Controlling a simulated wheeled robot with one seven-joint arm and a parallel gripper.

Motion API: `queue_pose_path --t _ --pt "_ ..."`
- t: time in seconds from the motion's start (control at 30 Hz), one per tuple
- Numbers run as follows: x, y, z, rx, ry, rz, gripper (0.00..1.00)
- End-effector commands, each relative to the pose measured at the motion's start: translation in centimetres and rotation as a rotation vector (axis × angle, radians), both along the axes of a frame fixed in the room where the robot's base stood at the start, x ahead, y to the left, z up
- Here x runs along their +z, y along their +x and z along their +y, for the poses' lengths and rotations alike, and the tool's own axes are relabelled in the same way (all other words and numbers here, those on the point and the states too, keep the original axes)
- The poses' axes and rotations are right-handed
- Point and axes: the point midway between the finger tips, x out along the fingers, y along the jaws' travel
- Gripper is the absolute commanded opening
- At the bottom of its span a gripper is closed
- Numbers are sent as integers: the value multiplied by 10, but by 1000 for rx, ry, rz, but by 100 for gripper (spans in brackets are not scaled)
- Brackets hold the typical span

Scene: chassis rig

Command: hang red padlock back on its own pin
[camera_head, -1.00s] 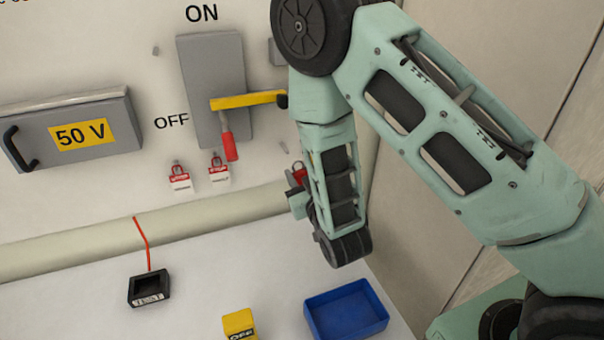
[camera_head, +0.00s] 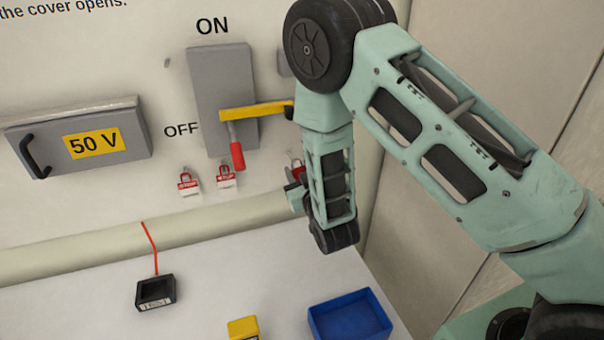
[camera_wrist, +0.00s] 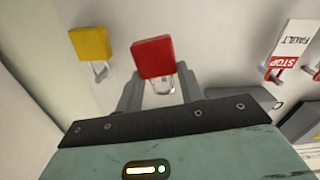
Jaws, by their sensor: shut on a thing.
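The red padlock (camera_head: 297,165) is at the panel wall, right of the hanging tags, partly hidden by my arm. In the wrist view its red body (camera_wrist: 153,58) shows, with the metal shackle toward my gripper. My gripper (camera_wrist: 158,84) is shut on the red padlock, its grey fingers on either side of the shackle. The gripper (camera_head: 293,182) is mostly hidden by my forearm in the head view. The padlock's pin cannot be made out, so I cannot tell whether the shackle touches it.
A yellow padlock (camera_wrist: 90,43) is beside the red one in the wrist view. A pipe (camera_head: 200,221) runs below. A blue tray (camera_head: 322,328) is on the bench.

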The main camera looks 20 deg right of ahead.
Motion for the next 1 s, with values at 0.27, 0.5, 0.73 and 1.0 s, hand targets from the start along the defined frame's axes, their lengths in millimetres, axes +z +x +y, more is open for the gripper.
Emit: queue_pose_path --t 0.27,0.5,0.73,1.0 --pt "1 16 -1 -1 0 -1 13" --pt "-6 27 0 -1 -1 -1 13" --pt "-5 29 0 0 -1 -1 13" --pt "-4 29 0 0 -1 -1 13"
